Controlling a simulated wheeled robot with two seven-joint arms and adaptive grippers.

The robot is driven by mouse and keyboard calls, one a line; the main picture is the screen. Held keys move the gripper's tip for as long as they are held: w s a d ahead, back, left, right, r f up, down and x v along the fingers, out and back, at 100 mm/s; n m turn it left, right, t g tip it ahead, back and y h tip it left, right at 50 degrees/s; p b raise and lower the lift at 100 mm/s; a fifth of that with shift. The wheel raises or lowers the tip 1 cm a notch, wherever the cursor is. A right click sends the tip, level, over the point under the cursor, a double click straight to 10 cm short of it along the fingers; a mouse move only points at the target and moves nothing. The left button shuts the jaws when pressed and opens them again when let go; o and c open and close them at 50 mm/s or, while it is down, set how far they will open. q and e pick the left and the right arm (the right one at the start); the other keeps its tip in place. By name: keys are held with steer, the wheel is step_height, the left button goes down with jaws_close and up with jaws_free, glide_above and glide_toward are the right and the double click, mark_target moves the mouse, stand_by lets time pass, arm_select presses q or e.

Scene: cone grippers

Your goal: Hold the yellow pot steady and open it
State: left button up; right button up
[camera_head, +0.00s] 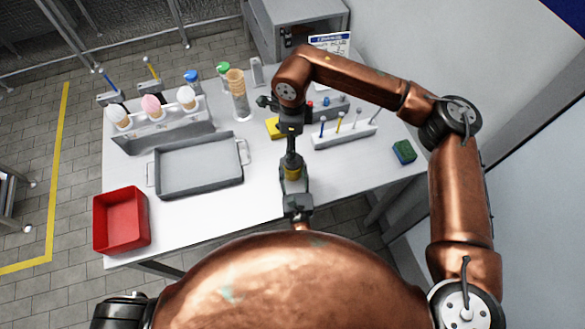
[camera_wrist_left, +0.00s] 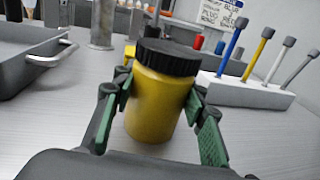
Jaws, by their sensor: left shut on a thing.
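The yellow pot (camera_wrist_left: 158,103) stands upright on the table with its ribbed black lid (camera_wrist_left: 168,57) on. In the head view the pot (camera_head: 292,174) is near the table's front edge, partly hidden. My left gripper (camera_wrist_left: 160,112) is shut on the pot's body, one green-padded finger on each side. It also shows in the head view (camera_head: 294,186). The lid's top looks free in the wrist view.
A grey tray (camera_head: 198,185) and a red bin (camera_head: 121,220) lie left. An ice-cream cone rack (camera_head: 160,132) stands behind the tray. A white holder with small rods (camera_head: 345,136) and a green-blue sponge (camera_head: 404,152) are right. A yellow block (camera_head: 275,127) lies behind the pot.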

mark_target(292, 167)
stand_by(0.3)
steer(key=m, duration=0.3)
steer(key=shift+m, duration=0.4)
steer(key=m, duration=0.3)
steer(key=shift+m, duration=0.4)
steer(key=m, duration=0.5)
steer(key=shift+m, duration=0.4)
steer(key=m, duration=0.7)
steer(key=shift+m, duration=0.3)
steer(key=m, duration=0.5)
steer(key=shift+m, duration=0.4)
steer(key=shift+f, duration=4)
